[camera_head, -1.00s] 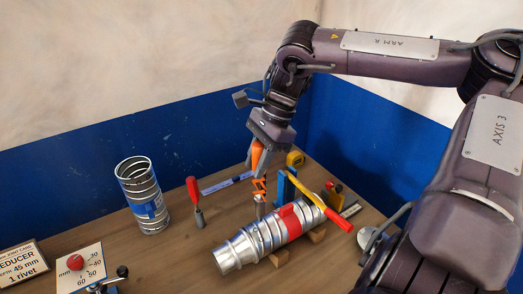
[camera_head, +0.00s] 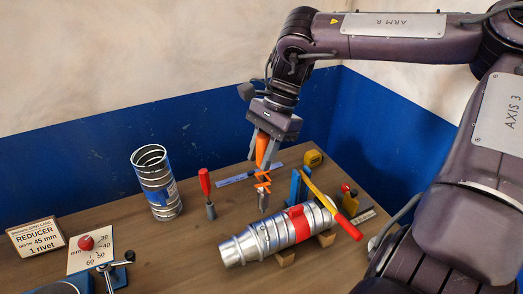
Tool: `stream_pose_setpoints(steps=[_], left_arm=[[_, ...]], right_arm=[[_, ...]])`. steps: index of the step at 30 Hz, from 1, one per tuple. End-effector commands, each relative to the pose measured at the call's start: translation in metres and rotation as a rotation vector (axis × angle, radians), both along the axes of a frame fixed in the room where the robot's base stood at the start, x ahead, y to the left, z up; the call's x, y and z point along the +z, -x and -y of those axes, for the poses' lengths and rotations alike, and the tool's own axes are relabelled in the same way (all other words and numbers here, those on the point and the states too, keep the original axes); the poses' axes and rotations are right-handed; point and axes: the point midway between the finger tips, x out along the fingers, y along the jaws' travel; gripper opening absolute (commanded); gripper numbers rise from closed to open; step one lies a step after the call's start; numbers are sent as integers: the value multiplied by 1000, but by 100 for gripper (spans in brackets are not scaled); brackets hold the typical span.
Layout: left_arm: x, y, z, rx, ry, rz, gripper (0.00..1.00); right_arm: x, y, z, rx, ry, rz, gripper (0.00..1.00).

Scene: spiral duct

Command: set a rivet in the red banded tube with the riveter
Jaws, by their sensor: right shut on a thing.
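The red banded tube (camera_head: 259,240) is a ribbed silver duct with a red band (camera_head: 300,226). It lies on its side on wooden blocks (camera_head: 286,257), narrower end toward the lower left. My right gripper (camera_head: 263,158) points down above and behind the tube, shut on the orange riveter (camera_head: 263,181). The riveter hangs upright, with an orange criss-cross linkage and a grey nose at its lower end. The nose is close to the tube's upper back side, left of the red band; I cannot tell whether it touches. My left gripper is not in view.
A blue-banded tube (camera_head: 155,176) stands upright at left. A red-handled tool (camera_head: 206,187) stands nearby. A red-and-yellow-handled tool (camera_head: 333,207) crosses the tube's right end, near a blue stand (camera_head: 297,188) and yellow tape measure (camera_head: 313,158). Cards and a clamp-like device are front left.

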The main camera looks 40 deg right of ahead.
Motion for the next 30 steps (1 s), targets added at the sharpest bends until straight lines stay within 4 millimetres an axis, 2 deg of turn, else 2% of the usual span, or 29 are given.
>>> stream_pose_setpoints(steps=[18, 30], left_arm=[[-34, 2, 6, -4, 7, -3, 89], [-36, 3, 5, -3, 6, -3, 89]], right_arm=[[-53, 0, 0, 0, 0, 1, 2], [-57, 0, 0, -1, 0, 2, 2]])
